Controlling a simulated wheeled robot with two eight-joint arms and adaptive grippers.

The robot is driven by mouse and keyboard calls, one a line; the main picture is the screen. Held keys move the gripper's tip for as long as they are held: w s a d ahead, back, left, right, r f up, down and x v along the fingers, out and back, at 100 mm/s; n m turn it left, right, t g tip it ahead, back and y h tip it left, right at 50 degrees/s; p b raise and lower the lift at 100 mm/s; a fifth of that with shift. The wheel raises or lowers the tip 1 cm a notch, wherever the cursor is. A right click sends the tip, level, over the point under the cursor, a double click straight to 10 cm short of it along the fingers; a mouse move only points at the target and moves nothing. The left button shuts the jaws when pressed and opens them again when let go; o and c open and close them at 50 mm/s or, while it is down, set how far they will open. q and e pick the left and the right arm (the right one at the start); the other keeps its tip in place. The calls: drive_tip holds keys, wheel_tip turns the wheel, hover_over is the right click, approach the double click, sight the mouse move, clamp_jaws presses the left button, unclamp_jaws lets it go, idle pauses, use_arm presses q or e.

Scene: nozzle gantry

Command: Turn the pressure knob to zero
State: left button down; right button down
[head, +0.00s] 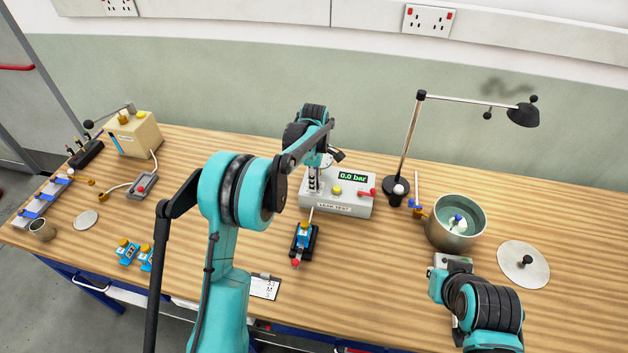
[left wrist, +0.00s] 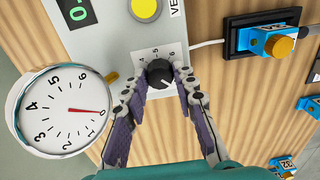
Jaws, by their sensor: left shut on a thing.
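The black pressure knob (left wrist: 160,72) is on the grey leak-test box (head: 345,208), with a scale showing 4, 5 and 6 on its far side. My left gripper (left wrist: 159,86) is shut on it, one finger on each side. A pale line on the knob points to the lower right; the rest of the scale is hidden. The round gauge (left wrist: 55,110) beside it has its red needle at 0. The display (head: 352,177) reads 0.0 bar. In the head view my left gripper (head: 314,176) reaches down over the box's left part, and the knob cannot be made out.
A blue valve with a yellow cap (head: 303,236) sits in a black holder in front of the box. A lamp (head: 404,150), a metal pot (head: 455,236) and a lid (head: 523,264) stand to the right. My right arm is at the lower right, its jaws hidden.

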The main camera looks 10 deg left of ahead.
use_arm(q)
drive_tip(key=c, duration=1.2)
unclamp_jaws()
wheel_tip(320, 180, up, 12)
